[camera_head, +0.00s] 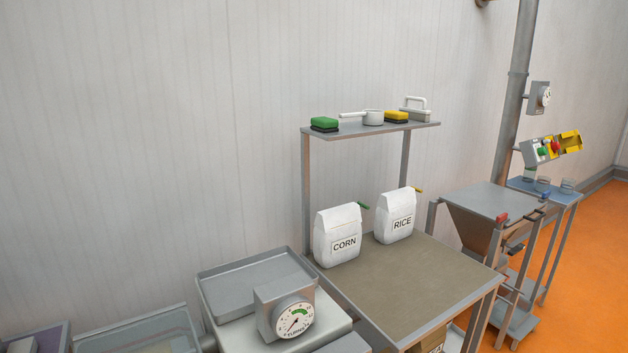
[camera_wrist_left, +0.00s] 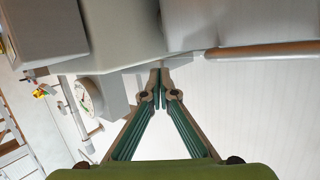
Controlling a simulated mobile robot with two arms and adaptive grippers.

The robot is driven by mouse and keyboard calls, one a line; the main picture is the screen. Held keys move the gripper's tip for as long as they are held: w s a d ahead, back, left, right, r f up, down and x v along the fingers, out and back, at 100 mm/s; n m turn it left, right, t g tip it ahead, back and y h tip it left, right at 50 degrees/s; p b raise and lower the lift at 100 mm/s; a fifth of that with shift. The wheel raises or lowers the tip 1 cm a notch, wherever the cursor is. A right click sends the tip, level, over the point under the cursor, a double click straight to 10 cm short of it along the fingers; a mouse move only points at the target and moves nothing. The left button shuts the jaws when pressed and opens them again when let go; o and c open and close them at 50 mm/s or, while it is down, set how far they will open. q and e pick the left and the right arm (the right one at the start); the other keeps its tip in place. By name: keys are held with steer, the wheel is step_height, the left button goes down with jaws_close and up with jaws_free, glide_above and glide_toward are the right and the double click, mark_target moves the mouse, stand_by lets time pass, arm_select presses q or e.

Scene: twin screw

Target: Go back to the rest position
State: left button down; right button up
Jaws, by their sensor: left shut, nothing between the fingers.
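My left gripper (camera_wrist_left: 161,88) shows in the left wrist view, its two green-lined fingers meeting at the tips, shut and empty. Grey metal surfaces lie behind and above its tips in that view, with a dial gauge (camera_wrist_left: 85,97) to the left of the fingers. I cannot tell how far the fingertips are from these surfaces. Neither gripper shows in the head view, and my right gripper is in no view.
In the head view, a scale with a dial (camera_head: 293,316) and a tray (camera_head: 215,295) stand left of a table (camera_head: 415,290) holding CORN (camera_head: 337,236) and RICE (camera_head: 395,217) bags. A shelf (camera_head: 420,126) stands above.

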arm_select(q)
steer(key=s+d+f+g, duration=0.1)
steer(key=s+f+g, duration=0.3)
steer(key=s, duration=0.5)
steer(key=s+d+f+g, duration=0.1)
steer(key=s+f+g, duration=0.25)
steer(key=s, duration=0.55)
steer(key=s+d+f+g, duration=0.2)
steer(key=s+f+g, duration=0.25)
steer(key=s, duration=0.45)
steer(key=s+f+m, duration=0.1)
steer(key=s+f, duration=0.2)
steer(key=f, duration=2.6)
steer(key=s+a+f+g, duration=0.1)
steer(key=s+a+f, duration=0.2)
steer(key=s+f, duration=1.1)
steer(key=shift+s+g+y, duration=0.3)
steer(key=shift+s+g, duration=0.1)
steer(key=shift+s, duration=0.8)
steer(key=shift+a, duration=0.1)
